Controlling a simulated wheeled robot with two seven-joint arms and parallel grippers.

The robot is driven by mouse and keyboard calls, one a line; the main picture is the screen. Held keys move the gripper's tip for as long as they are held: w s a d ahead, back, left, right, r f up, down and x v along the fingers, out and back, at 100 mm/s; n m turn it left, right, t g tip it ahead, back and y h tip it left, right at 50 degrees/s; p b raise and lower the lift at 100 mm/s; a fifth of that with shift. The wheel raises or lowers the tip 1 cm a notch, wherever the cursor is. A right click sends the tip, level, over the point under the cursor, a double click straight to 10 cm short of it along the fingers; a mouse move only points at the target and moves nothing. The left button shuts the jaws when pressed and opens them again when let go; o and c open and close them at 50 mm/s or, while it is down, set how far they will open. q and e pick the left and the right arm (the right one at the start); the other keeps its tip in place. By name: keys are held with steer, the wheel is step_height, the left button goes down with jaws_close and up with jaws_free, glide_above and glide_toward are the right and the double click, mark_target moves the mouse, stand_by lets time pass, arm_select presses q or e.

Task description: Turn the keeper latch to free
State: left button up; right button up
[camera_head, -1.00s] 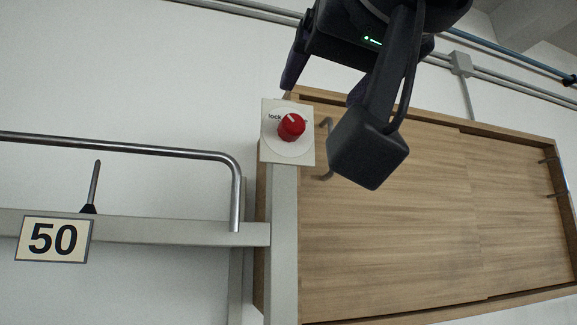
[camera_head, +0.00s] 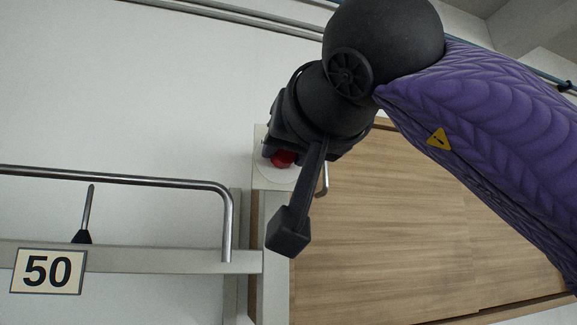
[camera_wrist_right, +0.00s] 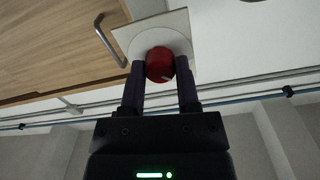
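The keeper latch is a red round knob (camera_head: 284,158) on a pale plate at the top of a grey post. In the head view my right gripper (camera_head: 275,150) covers most of it, along with the lettering. In the right wrist view the red knob (camera_wrist_right: 160,65) sits between the two dark fingers of my right gripper (camera_wrist_right: 161,62). The fingers lie against both sides of it with no clear gap, so the gripper looks shut on it. The knob's white mark points to the lower right in that view. My left gripper is not in view.
A wooden sliding-door cabinet (camera_head: 400,240) with a metal handle (camera_head: 323,180) stands right of the post. A grey rail (camera_head: 170,259) with a bent metal bar (camera_head: 130,178) and a "50" sign (camera_head: 48,271) runs left. The wall above the bar is clear.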

jaws_close()
steer(key=shift+m+b, duration=0.45)
steer(key=shift+m, duration=8.35)
steer(key=shift+o, duration=2.2)
jaws_free()
steer(key=o, duration=0.4)
steer(key=shift+o, duration=0.2)
